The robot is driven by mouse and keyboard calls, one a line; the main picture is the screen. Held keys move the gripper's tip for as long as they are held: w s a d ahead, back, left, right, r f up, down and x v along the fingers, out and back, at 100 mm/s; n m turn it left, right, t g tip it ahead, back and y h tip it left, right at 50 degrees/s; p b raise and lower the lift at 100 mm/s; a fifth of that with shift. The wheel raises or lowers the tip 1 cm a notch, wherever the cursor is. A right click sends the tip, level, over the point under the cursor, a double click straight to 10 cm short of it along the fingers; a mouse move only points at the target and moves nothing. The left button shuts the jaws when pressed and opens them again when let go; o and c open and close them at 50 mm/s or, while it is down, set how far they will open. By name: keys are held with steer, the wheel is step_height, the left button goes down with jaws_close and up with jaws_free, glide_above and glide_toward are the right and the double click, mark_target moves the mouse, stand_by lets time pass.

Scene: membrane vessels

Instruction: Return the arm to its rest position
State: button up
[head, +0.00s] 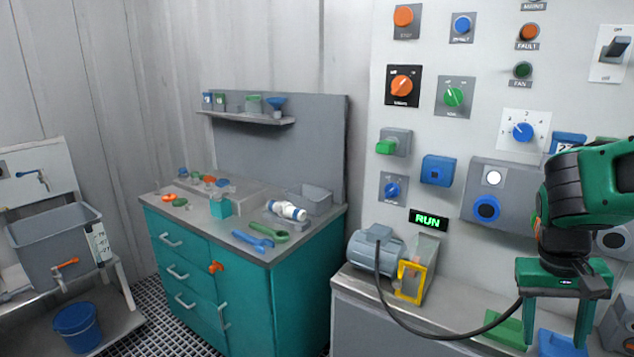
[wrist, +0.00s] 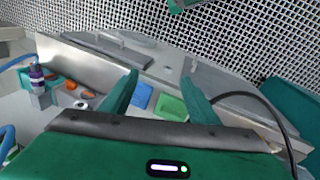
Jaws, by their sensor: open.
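My gripper (head: 556,305) is at the right of the head view, pointing down over the grey bench by the control panel. Its two green fingers also show in the wrist view (wrist: 158,95), spread apart with nothing between them. My arm is bent above it, in front of the panel's lower right part. Beyond the fingertips in the wrist view lie a blue piece (wrist: 141,96) and a green piece (wrist: 171,106). I cannot tell whether the fingertips touch the bench.
The control panel (head: 450,120) carries knobs, buttons and a lit RUN sign (head: 428,220). A motor (head: 372,250) with a yellow guard (head: 411,282) and black cable stands left of my gripper. A teal cabinet (head: 290,300) and a grey sink (head: 55,240) are further left. Grated floor lies between them.

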steer(key=s+a+m+y, duration=0.1)
steer(key=s+a+y, duration=0.1)
steer(key=s, duration=0.9)
steer(key=shift+a+r+t+y, duration=0.2)
steer(key=shift+a+t+y, duration=0.1)
steer(key=shift+a+t, duration=0.1)
steer(key=shift+w+f, duration=0.25)
steer(key=shift+w, duration=0.4)
